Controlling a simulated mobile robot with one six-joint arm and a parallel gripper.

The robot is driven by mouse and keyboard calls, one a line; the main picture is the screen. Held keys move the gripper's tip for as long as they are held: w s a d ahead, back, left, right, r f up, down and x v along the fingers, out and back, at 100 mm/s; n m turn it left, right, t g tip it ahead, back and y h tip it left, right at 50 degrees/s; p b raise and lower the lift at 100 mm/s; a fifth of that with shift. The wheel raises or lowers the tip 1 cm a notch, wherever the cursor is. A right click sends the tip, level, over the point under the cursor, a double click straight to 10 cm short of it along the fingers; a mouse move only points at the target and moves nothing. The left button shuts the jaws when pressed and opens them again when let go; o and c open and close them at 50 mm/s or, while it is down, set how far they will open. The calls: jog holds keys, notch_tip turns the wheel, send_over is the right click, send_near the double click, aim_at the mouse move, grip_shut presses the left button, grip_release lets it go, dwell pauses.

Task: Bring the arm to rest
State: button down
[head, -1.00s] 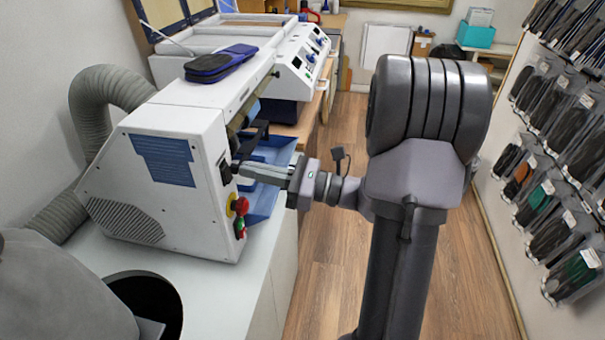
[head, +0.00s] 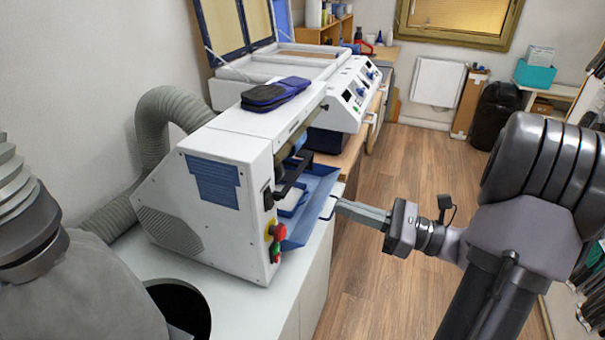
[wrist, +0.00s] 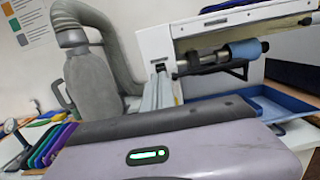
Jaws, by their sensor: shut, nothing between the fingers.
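My gripper (head: 340,206) is shut and empty in the head view. Its fingers point left, in front of the white machine (head: 215,200) and close to the edge of the blue tray (head: 318,190). I cannot tell whether the fingertips touch the tray. In the wrist view, my gripper (wrist: 160,70) points toward the machine (wrist: 210,40), with the blue roller (wrist: 247,50) and the blue tray (wrist: 285,103) to the right of it.
A grey hose (head: 150,130) runs behind the machine. A dark blue pouch (head: 275,94) lies on top of it. Red and green buttons (head: 277,240) are on its front. The wooden floor (head: 395,290) beside the bench is clear. A black bin (head: 497,115) stands farther back.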

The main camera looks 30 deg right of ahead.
jog(key=s+a+f+n+g+h+b, duration=0.1)
jog(key=s+a+n+g+h, duration=0.3)
jog(key=a+n, duration=0.7)
jog(key=s+a+f+n+g+h, duration=0.1)
jog(key=s+a+n+g+h, duration=0.4)
jog(key=a+n, duration=0.7)
jog(key=shift+s+a+f+n+h+b, duration=0.15)
jog(key=shift+s+n+h+b, duration=0.3)
jog(key=shift+s, duration=0.35)
